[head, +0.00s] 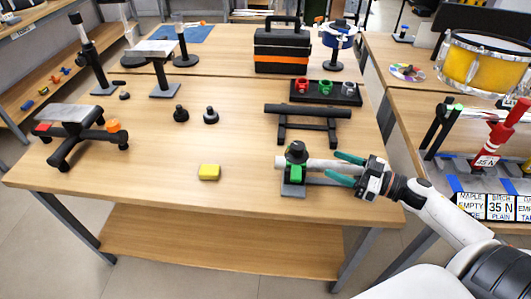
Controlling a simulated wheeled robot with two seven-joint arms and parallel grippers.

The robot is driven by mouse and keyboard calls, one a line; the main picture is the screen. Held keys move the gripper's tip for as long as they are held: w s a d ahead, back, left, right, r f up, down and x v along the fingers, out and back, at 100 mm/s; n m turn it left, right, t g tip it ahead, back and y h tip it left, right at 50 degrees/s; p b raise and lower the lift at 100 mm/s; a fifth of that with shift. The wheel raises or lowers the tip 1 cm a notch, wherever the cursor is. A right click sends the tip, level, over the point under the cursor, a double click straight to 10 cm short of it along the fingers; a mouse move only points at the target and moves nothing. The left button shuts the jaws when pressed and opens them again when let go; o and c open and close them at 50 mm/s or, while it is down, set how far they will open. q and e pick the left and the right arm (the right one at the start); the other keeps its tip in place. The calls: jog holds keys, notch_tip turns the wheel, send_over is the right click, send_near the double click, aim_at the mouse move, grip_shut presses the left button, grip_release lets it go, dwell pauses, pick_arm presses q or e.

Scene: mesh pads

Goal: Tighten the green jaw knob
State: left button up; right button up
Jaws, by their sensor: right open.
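The green jaw (295,172) is part of a small clamp on a grey base (293,190) near the table's front right. A dark knob (297,150) sits on top of this clamp. A light grey tube (318,164) passes through the clamp and sticks out to the right. My right gripper (333,166) is open, just right of the clamp. Its teal fingers lie apart, one above and one below the tube in the picture. I cannot tell whether they touch it. The knob is apart from the fingers. My left gripper is not in view.
A black cradle stand (307,112) stands behind the clamp. A black rack (343,96) with red, green and grey pieces is farther back. The front left tabletop is clear.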

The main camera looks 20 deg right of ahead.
aim_at(298, 145)
jog(key=x, duration=0.7)
jog(key=p+x, duration=0.1)
jog(key=x, duration=0.3)
jog(key=shift+w+d+r, duration=0.1)
jog(key=shift+d+r, duration=0.1)
jog(key=shift+r, duration=0.1)
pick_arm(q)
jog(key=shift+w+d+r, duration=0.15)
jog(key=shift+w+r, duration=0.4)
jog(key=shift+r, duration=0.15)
pick_arm(e)
jog(key=shift+w+a+f, duration=0.1)
jog(key=shift+w+a, duration=0.3)
jog(key=shift+w, duration=0.1)
